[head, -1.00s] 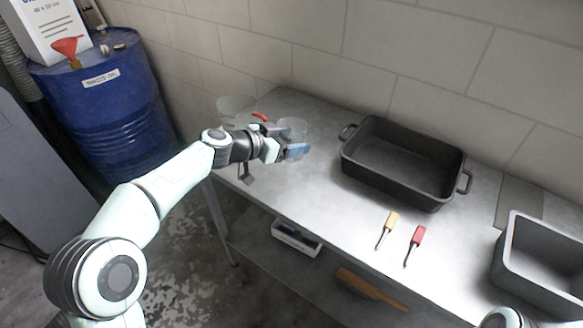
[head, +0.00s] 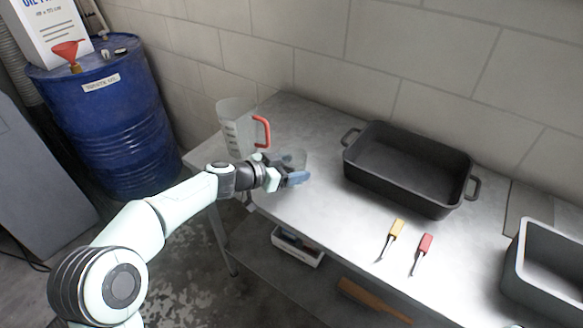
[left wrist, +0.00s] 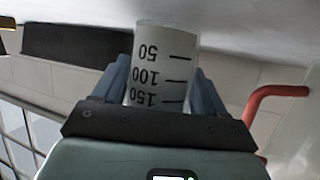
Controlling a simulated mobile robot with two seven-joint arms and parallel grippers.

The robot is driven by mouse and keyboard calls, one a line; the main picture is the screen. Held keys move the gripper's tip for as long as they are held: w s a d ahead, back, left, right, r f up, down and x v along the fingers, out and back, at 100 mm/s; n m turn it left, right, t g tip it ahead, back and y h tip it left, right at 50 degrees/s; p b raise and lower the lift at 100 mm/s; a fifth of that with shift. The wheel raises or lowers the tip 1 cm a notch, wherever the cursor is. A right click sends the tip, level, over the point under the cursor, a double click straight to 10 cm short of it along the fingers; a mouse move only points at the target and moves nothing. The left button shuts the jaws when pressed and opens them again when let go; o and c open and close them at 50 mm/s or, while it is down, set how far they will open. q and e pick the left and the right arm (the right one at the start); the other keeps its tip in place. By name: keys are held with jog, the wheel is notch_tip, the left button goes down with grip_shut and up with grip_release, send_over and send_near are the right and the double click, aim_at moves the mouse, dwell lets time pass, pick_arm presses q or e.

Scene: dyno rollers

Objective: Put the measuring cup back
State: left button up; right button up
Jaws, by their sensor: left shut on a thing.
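The small clear measuring cup (left wrist: 165,65) stands between the blue fingers of my left gripper (head: 297,178). Black volume marks show on its side in the left wrist view, and the picture there is upside down. In the head view the measuring cup (head: 296,158) is partly hidden behind the fingers, near the table's front left part. My left gripper is shut on it. I cannot tell whether the cup touches the table. My right gripper is out of view.
A larger clear jug with a red handle (head: 236,128) stands at the table's back left corner. A black roasting pan (head: 400,200) sits to the right. A yellow-handled (head: 397,228) and a red-handled tool (head: 425,243) lie in front. A grey bin (head: 515,265) is at far right.

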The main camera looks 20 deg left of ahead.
pick_arm(q)
jog(key=o, duration=1.1)
jog(key=shift+s+a+r, duration=0.2)
jog(key=b+v, duration=0.1)
jog(key=v, duration=1)
jog(key=shift+s+r, duration=0.1)
jog(key=shift+s, duration=0.05)
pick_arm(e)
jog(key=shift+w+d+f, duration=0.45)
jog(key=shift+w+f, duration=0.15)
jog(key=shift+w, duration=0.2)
pick_arm(q)
jog(key=shift+a, duration=0.1)
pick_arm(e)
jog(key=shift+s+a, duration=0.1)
